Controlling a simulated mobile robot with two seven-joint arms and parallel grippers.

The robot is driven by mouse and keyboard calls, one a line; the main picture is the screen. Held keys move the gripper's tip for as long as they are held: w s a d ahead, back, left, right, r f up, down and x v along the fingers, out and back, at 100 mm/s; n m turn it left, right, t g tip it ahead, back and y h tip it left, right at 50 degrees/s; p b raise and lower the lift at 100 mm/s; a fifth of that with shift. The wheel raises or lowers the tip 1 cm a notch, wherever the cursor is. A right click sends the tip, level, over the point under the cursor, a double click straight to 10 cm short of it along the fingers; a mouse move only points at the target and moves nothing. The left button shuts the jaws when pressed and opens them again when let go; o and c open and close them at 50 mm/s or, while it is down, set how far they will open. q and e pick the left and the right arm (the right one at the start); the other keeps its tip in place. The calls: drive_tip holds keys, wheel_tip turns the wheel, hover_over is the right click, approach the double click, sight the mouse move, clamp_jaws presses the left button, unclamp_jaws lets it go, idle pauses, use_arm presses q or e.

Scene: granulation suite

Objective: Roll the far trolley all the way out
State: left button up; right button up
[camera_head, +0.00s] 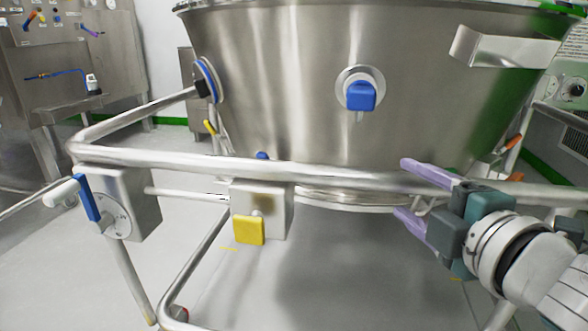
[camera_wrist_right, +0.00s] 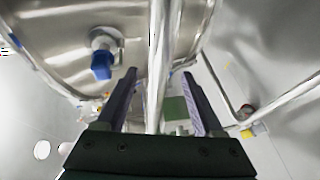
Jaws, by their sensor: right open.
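The trolley is a steel tube frame with a top rail (camera_head: 330,178) running across the head view. It carries a large conical steel bowl (camera_head: 290,80) with a blue knob (camera_head: 361,95) on its side. My right gripper (camera_head: 402,188) is at the right part of this rail, its two purple fingers open, one above and one below the tube. In the right wrist view the rail (camera_wrist_right: 158,60) passes between the open fingers (camera_wrist_right: 158,88), with gaps on both sides. My left gripper is not in view.
A steel box with a blue lever (camera_head: 89,199) sits at the frame's left corner, and a yellow knob (camera_head: 249,230) hangs below the rail. A steel cabinet (camera_head: 65,70) stands at the back left. The grey floor (camera_head: 205,270) is clear beneath and in front.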

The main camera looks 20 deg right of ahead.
sight(383, 175)
drive_tip(key=b+x, duration=0.2)
drive_tip(key=x, duration=0.6)
drive_tip(key=shift+r, duration=0.1)
drive_tip(key=shift+d, duration=0.1)
drive_tip(key=shift+c, duration=1.4)
clamp_jaws()
